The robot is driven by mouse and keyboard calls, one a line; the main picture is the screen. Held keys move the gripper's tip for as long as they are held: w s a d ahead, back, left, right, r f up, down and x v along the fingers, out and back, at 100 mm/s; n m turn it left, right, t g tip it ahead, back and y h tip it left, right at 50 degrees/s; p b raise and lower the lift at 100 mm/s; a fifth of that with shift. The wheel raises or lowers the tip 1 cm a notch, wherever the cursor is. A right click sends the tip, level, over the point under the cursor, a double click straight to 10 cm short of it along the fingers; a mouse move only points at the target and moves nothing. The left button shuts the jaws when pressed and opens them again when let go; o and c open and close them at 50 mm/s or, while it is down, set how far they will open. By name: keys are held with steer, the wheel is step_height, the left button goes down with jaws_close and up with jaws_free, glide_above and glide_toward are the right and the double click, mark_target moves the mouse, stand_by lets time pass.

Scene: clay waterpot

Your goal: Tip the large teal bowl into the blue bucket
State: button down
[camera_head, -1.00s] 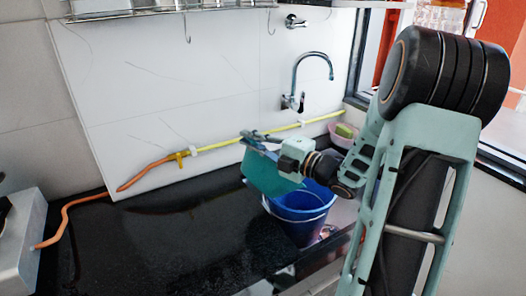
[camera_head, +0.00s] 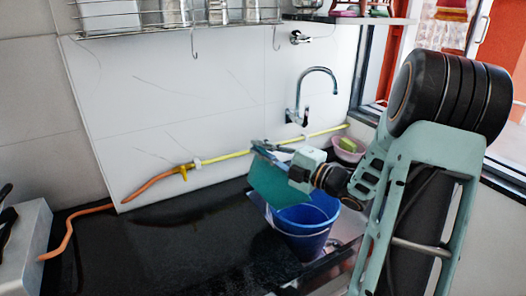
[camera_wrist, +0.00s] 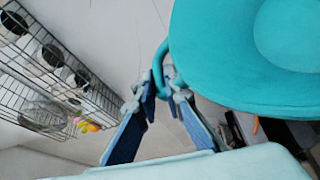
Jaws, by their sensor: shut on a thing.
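The large teal bowl (camera_head: 274,183) is steeply tilted above the blue bucket (camera_head: 303,243), partly overlapping its rim in the head view. My gripper (camera_head: 262,148) is shut on the bowl's loop handle. In the wrist view, the fingers of my gripper (camera_wrist: 165,90) pinch this handle, and the underside of the bowl (camera_wrist: 235,75) with its round foot faces the camera. The inside of the bowl is hidden. The bucket stands upright at the right side of the black counter, and its blue inside shows partly to the right of the bowl.
A yellow and orange hose (camera_head: 220,158) runs along the wall and down to the counter's left. A tap (camera_head: 300,95) and a pink basin (camera_head: 348,147) are behind the bucket. A wire rack (camera_head: 205,18) hangs above. The black counter (camera_head: 180,240) is clear left of the bucket.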

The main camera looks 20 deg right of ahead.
steer(key=shift+d+r, duration=0.1)
steer(key=shift+d, duration=0.05)
steer(key=shift+w+d+r+m+p, duration=0.15)
steer(key=shift+d+r+m, duration=0.2)
steer(key=shift+d, duration=0.25)
steer(key=shift+w+d+r+m+p, duration=0.15)
steer(key=shift+d+r+m, duration=0.1)
steer(key=shift+d+r, duration=0.3)
steer(key=shift+d, duration=0.2)
stand_by(0.5)
steer(key=shift+w+d+r+m+t, duration=0.1)
steer(key=shift+d+r+m+t, duration=0.2)
steer(key=shift+d, duration=0.35)
steer(key=shift+w+d+r+m+t, duration=0.1)
steer(key=shift+d+r+m+t, duration=0.2)
steer(key=shift+d, duration=0.45)
steer(key=d, duration=0.1)
steer(key=d+r+m, duration=0.1)
steer(key=shift+w+d+m, duration=0.15)
steer(key=shift+d+m, duration=0.15)
steer(key=shift+d, duration=0.05)
stand_by(0.4)
steer(key=shift+d, duration=0.2)
stand_by(1.0)
